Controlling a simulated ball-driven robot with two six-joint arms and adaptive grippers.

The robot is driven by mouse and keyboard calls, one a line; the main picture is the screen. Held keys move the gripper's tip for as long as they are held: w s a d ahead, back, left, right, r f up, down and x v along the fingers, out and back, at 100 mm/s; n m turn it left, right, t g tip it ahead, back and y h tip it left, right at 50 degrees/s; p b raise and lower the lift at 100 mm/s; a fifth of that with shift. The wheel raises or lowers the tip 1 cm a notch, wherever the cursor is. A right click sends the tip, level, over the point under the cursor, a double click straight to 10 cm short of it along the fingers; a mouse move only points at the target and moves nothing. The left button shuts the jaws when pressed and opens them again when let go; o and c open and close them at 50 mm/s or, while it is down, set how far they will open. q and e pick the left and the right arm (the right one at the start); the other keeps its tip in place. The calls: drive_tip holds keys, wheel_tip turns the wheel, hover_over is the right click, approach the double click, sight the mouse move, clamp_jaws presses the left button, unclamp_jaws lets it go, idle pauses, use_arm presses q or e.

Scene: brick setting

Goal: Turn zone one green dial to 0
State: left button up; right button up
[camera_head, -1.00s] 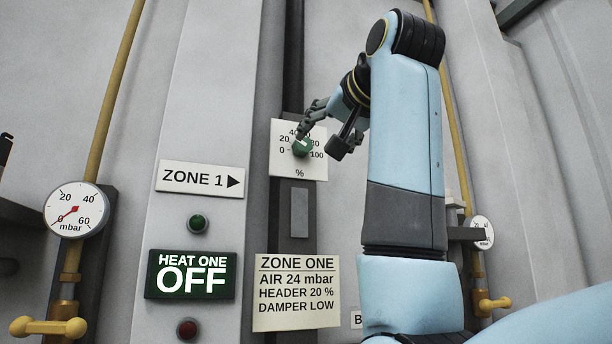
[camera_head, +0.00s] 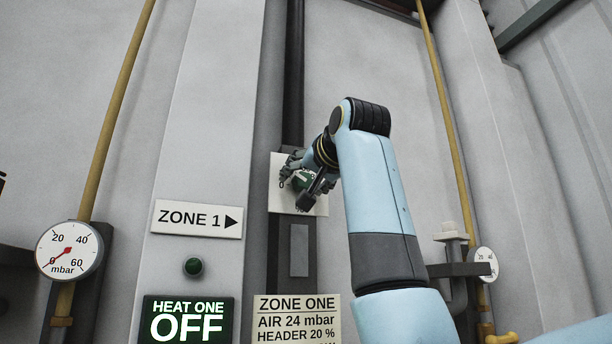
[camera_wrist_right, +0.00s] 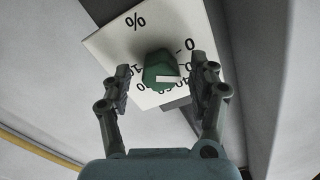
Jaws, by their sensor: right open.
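The green dial (camera_head: 301,181) sits on a white percent plate (camera_head: 313,206) on a dark vertical strip. In the right wrist view the dial (camera_wrist_right: 160,68) shows a white pointer mark, and the plate (camera_wrist_right: 112,38) appears turned round, with its 0 at the right. The pointer does not line up with the 0. My right gripper (camera_head: 296,185) is at the dial in the head view and hides most of the scale. In the right wrist view the right gripper (camera_wrist_right: 163,88) is open, with one finger on each side of the dial and gaps visible. My left gripper is not in view.
A ZONE 1 sign (camera_head: 198,219), a green button (camera_head: 193,267) and a HEAT ONE OFF sign (camera_head: 187,320) are on the panel at left. A ZONE ONE notice (camera_head: 297,322) is below the dial. Gauges (camera_head: 68,250) and yellow pipes stand on both sides.

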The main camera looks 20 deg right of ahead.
drive_tip(key=shift+c, duration=0.4)
drive_tip(key=c, duration=1.1)
drive_tip(key=shift+o, duration=0.2)
drive_tip(key=shift+n, duration=0.4)
drive_tip(key=n, duration=0.3)
drive_tip(key=shift+n, duration=2)
drive_tip(key=o, duration=1.1)
